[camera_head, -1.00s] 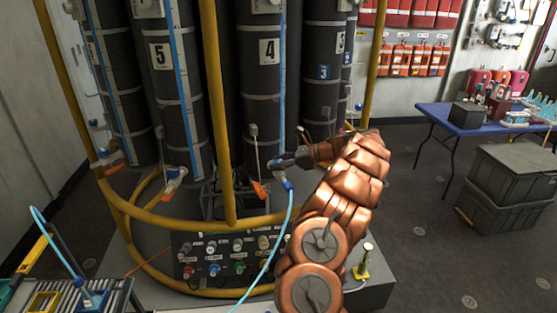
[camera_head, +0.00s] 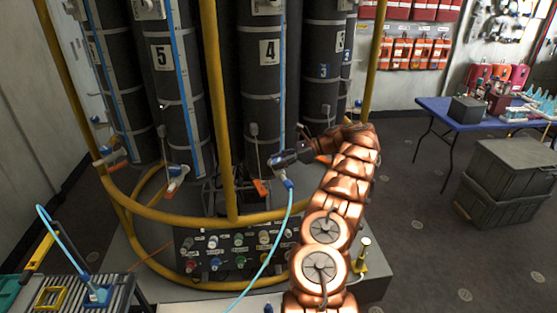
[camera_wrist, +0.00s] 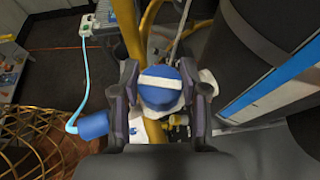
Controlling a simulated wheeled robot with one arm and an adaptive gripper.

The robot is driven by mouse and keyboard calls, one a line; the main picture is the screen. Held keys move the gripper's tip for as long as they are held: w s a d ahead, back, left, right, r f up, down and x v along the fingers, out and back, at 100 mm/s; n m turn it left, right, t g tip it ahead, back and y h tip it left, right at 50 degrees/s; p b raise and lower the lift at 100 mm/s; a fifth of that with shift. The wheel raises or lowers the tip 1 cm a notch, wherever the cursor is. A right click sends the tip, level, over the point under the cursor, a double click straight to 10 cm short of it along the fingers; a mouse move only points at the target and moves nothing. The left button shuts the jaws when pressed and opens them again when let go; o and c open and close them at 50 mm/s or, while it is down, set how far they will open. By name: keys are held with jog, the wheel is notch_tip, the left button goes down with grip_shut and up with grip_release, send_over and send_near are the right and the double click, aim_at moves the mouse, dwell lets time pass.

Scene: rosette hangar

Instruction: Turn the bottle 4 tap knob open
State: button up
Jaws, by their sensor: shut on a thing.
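Bottle 4 (camera_head: 262,90) is a dark upright cylinder with a white "4" label, standing behind the yellow frame. My gripper (camera_head: 277,160) is at the bottle's lower right side, by its tap. In the wrist view, the tap knob (camera_wrist: 160,78) is round and blue with a white stripe. It sits between the two dark fingers of my gripper (camera_wrist: 163,90), which are shut on it from both sides. A blue hose fitting (camera_wrist: 92,124) with a light blue hose is left of the knob.
A yellow tube frame (camera_head: 222,130) stands in front of the bottles, left of my gripper. An orange lever (camera_head: 261,188) is close by at lower left. A panel of coloured knobs (camera_head: 238,250) is below. A light blue hose (camera_head: 270,250) hangs in front.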

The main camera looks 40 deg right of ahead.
jog(key=shift+r+n+g+y+p, duration=0.1)
jog(key=shift+n+g+y+p, duration=0.2)
jog(key=shift+n+y+p, duration=0.1)
dwell(0.7)
jog(key=o, duration=1.2)
jog(key=shift+c, duration=0.2)
jog(key=shift+a+m+t+h+b, duration=0.1)
jog(key=shift+m+t+h+b, duration=0.65)
jog(key=shift+b, duration=0.3)
jog(key=shift+m+t+h+b, duration=0.25)
jog(key=shift+m+b, duration=0.15)
jog(key=shift+m, duration=0.05)
jog(key=shift+m+t+h+b, duration=0.3)
jog(key=shift+m+h+b, duration=0.1)
jog(key=shift+m+t+h+b, duration=0.3)
jog(key=shift+m+h+b, duration=0.1)
jog(key=shift+m+t+h+b, duration=0.4)
jog(key=shift+m+h+b, duration=0.4)
jog(key=shift+m+b, duration=0.1)
